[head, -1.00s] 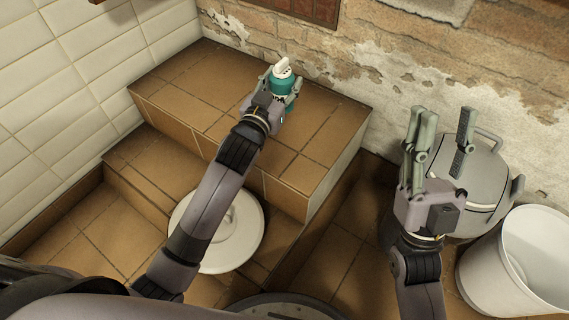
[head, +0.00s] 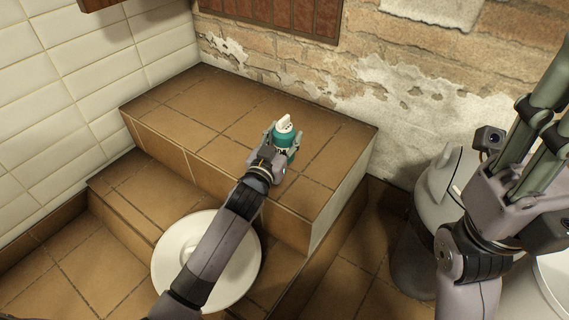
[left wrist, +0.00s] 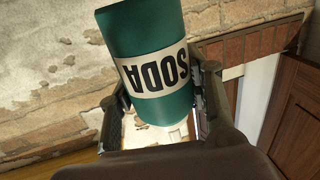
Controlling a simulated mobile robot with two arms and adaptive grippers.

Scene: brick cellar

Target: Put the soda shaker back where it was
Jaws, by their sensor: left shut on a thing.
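The soda shaker (head: 284,136) is a teal can with a white top. It is upright in the head view, over the brown tiled ledge (head: 205,105). I cannot tell whether its base touches the tiles. My left gripper (head: 281,146) is shut around it, with one finger on each side. In the left wrist view the shaker (left wrist: 148,40) fills the space between the fingers, and its SODA label reads upside down. My right gripper (head: 545,110) is raised at the right edge of the head view. Its fingertips are partly cut off, and I see nothing held in it.
A round white lid-like object (head: 172,262) lies on the lower step, partly behind my left arm. A grey canister (head: 437,188) and a white bucket (head: 556,275) stand at right on the floor. The ledge around the shaker is clear, with a peeling brick wall (head: 420,110) behind.

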